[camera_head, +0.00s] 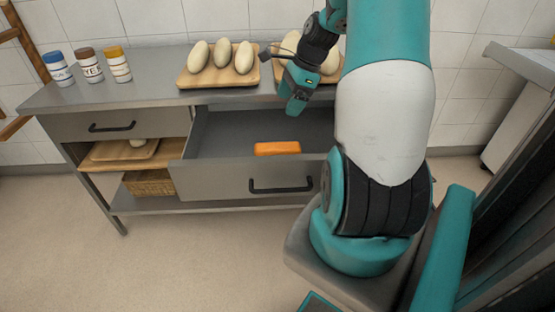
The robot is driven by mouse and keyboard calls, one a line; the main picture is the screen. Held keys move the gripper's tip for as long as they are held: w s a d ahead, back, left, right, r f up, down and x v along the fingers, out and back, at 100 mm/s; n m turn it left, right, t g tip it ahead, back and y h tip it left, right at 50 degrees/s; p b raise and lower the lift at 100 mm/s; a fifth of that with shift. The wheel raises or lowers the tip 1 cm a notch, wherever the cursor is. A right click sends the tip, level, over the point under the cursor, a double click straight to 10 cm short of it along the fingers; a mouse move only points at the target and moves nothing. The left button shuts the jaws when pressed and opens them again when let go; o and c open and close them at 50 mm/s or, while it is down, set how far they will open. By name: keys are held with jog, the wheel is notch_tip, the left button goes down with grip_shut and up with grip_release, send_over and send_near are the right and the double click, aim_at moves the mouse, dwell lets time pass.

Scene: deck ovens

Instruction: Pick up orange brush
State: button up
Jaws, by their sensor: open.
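An orange block-shaped thing (277,148), which looks like the orange brush, lies in the open drawer (222,172) of the steel table. Its near side is close to the drawer's front panel, and no bristles can be made out. My gripper (295,106) is above the back part of the drawer, higher than the orange thing and a little to its right. It is open and apart from the orange thing. The fingertips are small and partly hidden by the gripper's own teal body.
The steel tabletop (150,92) carries several jars at left and a wooden board (190,83) with pale dough loaves. Another board (283,88) with loaves is partly behind my arm. A closed drawer (75,127) is at left. A wicker basket (150,183) sits below.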

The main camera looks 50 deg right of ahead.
aim_at(278, 146)
jog(key=f, duration=0.4)
jog(key=w+f+m, duration=0.1)
jog(key=f, duration=0.3)
jog(key=f+m+b, duration=0.1)
jog(key=f, duration=0.3)
jog(key=shift+w+f, duration=0.15)
jog(key=shift+w, duration=0.15)
jog(key=x, duration=0.6)
jog(key=shift+a, duration=0.3)
jog(key=shift+f, duration=0.1)
jog(key=shift+c, duration=0.5)
jog(key=c, duration=1)
jog(key=shift+c, duration=0.2)
